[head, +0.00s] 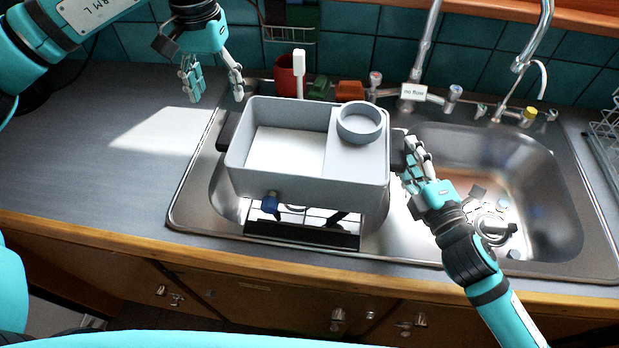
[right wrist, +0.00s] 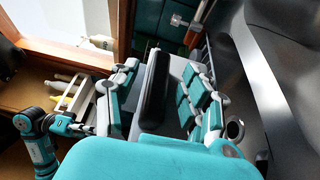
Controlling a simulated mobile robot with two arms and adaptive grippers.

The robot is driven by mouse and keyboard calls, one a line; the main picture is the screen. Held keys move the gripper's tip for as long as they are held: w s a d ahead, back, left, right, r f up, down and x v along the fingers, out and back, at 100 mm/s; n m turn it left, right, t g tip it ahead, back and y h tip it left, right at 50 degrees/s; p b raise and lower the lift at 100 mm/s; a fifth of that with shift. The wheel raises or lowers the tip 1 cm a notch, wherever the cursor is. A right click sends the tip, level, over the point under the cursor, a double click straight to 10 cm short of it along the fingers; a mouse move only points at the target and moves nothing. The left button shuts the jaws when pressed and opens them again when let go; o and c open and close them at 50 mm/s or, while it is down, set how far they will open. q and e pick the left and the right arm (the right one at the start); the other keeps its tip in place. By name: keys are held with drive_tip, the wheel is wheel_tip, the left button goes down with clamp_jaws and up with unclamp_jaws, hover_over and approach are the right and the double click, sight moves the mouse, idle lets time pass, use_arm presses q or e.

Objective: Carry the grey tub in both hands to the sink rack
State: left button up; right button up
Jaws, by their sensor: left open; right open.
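The grey tub (head: 305,190) sits level over the left basin, on or just above the dark-edged sink rack (head: 300,236); the contact is hidden. A round grey cup (head: 360,122) is at its right end. Its black left handle (head: 229,130) is free. My left gripper (head: 214,95) is open and empty, above and behind that handle, apart from it. My right gripper (head: 410,160) is open at the tub's right end. In the right wrist view, the black right handle (right wrist: 156,85) lies between its spread fingers.
The right basin (head: 540,190) holds small loose items near its drain. Faucets (head: 425,60), a red cup (head: 288,75) with a white-handled brush and a red block (head: 350,90) stand behind the tub. The counter on the left (head: 90,160) is clear.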

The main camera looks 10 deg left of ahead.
drive_tip(key=v, duration=0.9)
drive_tip(key=shift+s, duration=0.2)
